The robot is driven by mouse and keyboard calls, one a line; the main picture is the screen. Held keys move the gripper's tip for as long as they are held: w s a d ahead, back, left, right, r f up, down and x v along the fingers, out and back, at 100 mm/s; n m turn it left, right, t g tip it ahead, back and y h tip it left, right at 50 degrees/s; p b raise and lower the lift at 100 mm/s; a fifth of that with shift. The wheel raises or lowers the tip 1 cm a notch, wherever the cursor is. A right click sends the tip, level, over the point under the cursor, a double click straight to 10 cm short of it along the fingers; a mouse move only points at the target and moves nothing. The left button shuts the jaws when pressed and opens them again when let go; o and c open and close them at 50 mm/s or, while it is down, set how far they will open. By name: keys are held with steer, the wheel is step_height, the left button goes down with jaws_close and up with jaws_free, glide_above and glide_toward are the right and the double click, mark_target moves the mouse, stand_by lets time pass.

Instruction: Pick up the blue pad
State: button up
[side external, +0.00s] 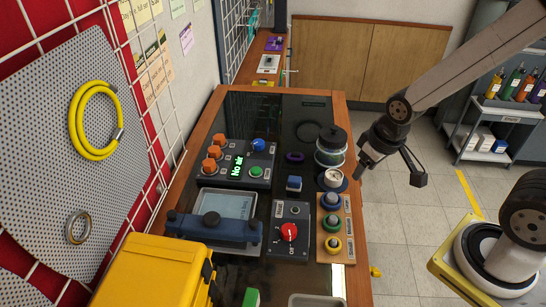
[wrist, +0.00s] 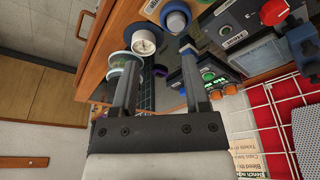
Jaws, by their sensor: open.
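A small dark blue pad (side external: 294,184) sits on the dark bench top, left of the pressure gauge and behind the box with the red knob. My gripper (side external: 388,178) is open and empty, in the air to the right of the bench edge and the gauge. It is apart from the pad. In the wrist view my two fingers (wrist: 158,50) stand wide apart with nothing held between them. Blue parts show close to the right-hand finger there; I cannot tell surely which is the pad, as the finger covers part of that area.
The white gauge (side external: 333,177) and a wooden board (side external: 348,228) with blue, green and yellow round fittings line the right bench edge. A control box (side external: 237,163) reads "No air". The red-knob box (side external: 288,232) stands in front of the pad. A purple ring (side external: 295,157) lies behind it.

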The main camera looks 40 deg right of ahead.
steer(key=o, duration=0.5)
steer(key=shift+w, duration=0.1)
steer(key=m+g, duration=0.3)
steer(key=m, duration=0.7)
glide_above(295, 179)
step_height(295, 179, down, 5)
steer(key=shift+w+f, duration=0.1)
steer(key=shift+f, duration=0.05)
steer(key=shift+f, duration=0.15)
steer(key=shift+f, duration=1.15)
steer(key=shift+f, duration=0.1)
